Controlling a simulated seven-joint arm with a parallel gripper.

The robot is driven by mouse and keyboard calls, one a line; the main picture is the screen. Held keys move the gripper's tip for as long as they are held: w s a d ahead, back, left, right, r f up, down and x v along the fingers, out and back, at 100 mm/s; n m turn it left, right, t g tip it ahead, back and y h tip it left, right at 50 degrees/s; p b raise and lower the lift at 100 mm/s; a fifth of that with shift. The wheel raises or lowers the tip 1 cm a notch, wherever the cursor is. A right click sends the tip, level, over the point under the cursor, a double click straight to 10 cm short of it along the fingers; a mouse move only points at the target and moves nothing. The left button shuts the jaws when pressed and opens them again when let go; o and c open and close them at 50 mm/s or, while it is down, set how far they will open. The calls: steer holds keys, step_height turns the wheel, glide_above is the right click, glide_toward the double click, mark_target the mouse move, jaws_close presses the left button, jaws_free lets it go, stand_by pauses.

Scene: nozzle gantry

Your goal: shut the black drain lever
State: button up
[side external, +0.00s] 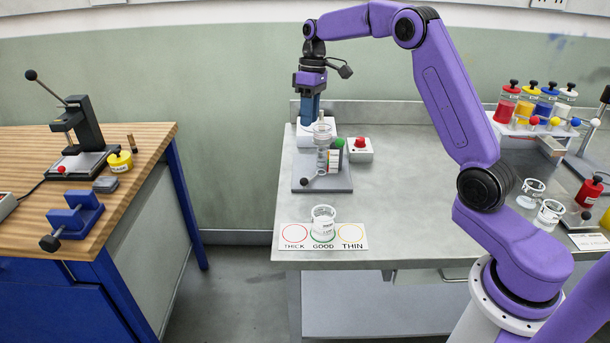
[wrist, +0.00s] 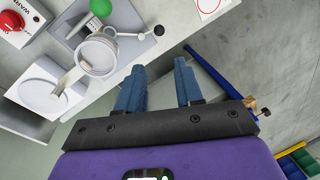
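The black drain lever (side external: 305,181) is a thin rod with a black ball end, low on a clear cup device (side external: 322,155) standing on a grey plate. It sticks out toward the front left in the side view. In the wrist view the lever's black ball (wrist: 159,30) is beside the round cup (wrist: 97,55), above the fingertips in the picture. My gripper (side external: 309,121) points down behind the cup, near a white block. In the wrist view my gripper (wrist: 159,67) has its blue fingers apart with nothing between them. I cannot tell its exact height over the block.
A green ball (side external: 339,142) and a red button box (side external: 360,149) are close to the cup. Colored bottles (side external: 507,101) stand at right. The wrist view shows floor past the bench edge.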

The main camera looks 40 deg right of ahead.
mark_target(305, 180)
steer(key=a+f, duration=0.1)
steer(key=f, duration=0.4)
steer(key=s+a+f, duration=0.1)
steer(key=f, duration=1.1)
steer(key=shift+s+a, duration=0.15)
steer(key=shift+a, duration=0.25)
jaws_close()
